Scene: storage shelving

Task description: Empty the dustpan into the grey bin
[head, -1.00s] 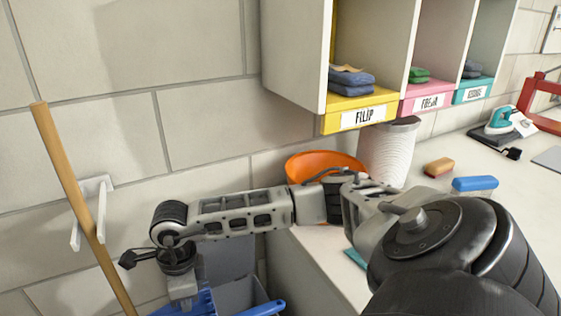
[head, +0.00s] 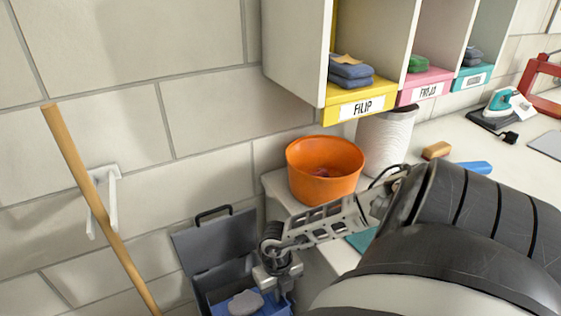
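The grey bin (head: 212,246) stands low by the wall, left of the counter, with its lid tilted up against the wall. A blue dustpan (head: 224,306) shows at the bottom edge, in front of or over the bin's opening; which one I cannot tell. A grey clump (head: 245,303) lies on it. My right gripper (head: 282,290) points down at the dustpan's right side. Its fingertips are hard to make out, so its grip on the dustpan is unclear. The lower part of the bin and dustpan is cut off. My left gripper is out of view.
An orange bucket (head: 325,165) stands at the counter's left end, close above my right forearm. A white ribbed container (head: 386,142) is beside it. A wooden pole (head: 90,190) leans by a white wall bracket (head: 104,205) at left. Cubbies hang above the counter (head: 475,140).

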